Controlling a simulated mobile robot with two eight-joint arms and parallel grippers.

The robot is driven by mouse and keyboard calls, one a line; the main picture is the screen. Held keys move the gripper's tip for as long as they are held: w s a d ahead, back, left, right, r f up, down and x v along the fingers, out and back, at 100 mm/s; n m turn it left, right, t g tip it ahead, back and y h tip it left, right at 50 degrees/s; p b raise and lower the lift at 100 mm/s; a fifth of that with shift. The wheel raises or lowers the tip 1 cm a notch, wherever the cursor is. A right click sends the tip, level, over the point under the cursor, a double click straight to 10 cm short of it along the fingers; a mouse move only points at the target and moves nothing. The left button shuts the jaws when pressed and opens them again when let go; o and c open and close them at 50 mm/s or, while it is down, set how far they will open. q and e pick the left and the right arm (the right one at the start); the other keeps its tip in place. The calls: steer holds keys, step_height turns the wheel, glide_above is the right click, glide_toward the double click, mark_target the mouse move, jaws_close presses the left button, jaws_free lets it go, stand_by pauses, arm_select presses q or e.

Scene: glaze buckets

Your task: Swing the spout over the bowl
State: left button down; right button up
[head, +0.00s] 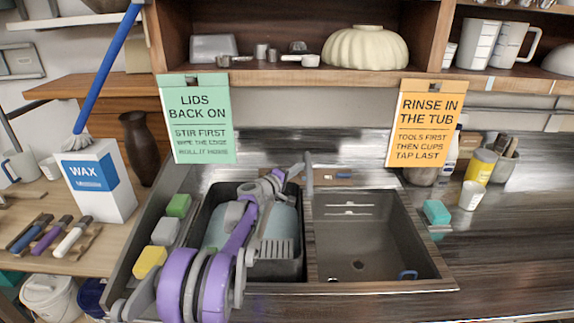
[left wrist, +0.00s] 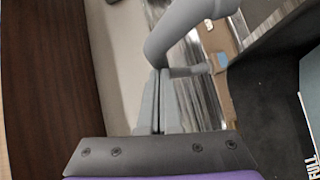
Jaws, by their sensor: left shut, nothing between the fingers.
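The grey spout (head: 309,172) stands behind the sink, near the divider between the two basins. In the left wrist view it is a thick curved grey pipe (left wrist: 182,28). A pale blue bowl (head: 286,222) sits in the left basin, partly hidden by my left arm. Its edge with the word FULL shows in the left wrist view (left wrist: 309,112). My left gripper (head: 284,178) is shut and empty beside the spout. In the left wrist view its closed fingertips (left wrist: 160,74) are at the pipe's lower edge; I cannot tell whether they touch. My right gripper is not in view.
Several sponges (head: 165,231) line the left rim. Two signs (head: 201,122) hang from the shelf above.

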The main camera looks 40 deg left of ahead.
arm_select(q)
steer(key=w+d+p, duration=0.4)
steer(key=w+d, duration=0.2)
steer(key=d, duration=0.1)
steer(key=shift+w+d, duration=0.25)
steer(key=shift+w, duration=0.15)
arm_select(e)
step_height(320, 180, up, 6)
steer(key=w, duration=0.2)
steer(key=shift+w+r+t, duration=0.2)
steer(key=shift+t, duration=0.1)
arm_select(q)
steer(key=shift+d, duration=0.15)
